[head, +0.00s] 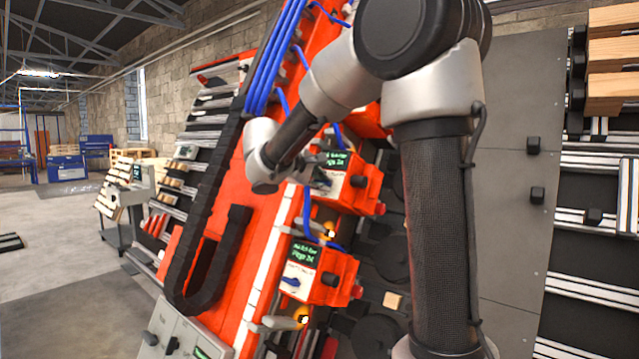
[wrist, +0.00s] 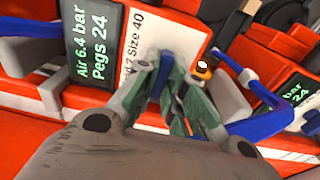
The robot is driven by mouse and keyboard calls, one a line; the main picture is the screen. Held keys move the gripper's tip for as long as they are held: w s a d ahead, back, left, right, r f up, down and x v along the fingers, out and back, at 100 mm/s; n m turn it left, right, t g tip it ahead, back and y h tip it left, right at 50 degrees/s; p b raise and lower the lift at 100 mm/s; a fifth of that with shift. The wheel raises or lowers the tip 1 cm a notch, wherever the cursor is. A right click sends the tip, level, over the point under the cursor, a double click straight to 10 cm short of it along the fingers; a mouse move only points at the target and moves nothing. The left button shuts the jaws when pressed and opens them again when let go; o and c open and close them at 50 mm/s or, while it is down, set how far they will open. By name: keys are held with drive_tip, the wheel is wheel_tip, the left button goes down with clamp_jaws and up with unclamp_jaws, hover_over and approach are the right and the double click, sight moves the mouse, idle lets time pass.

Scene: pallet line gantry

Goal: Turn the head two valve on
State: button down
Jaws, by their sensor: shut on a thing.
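The valve's blue lever (wrist: 163,77) sits on a white plate partly reading "2 Size 40" in the wrist view. The plate is next to a display (wrist: 88,45) reading "Air 6.4 bar, Pegs 24". My gripper (wrist: 166,80) is shut on the lever, its greenish fingers on either side; they hide part of the lever and plate. In the head view my gripper (head: 322,172) is at the upper orange head box (head: 352,190), and the lever is mostly hidden there.
A similar orange head box (head: 325,290) with its own blue lever (head: 290,282) is below. Blue hoses (head: 278,50) and a black cable chain (head: 205,190) run along the orange gantry. Open floor (head: 60,220) lies at the left.

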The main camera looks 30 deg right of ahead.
drive_tip(key=c, duration=1.5)
unclamp_jaws()
drive_tip(key=v, duration=1.2)
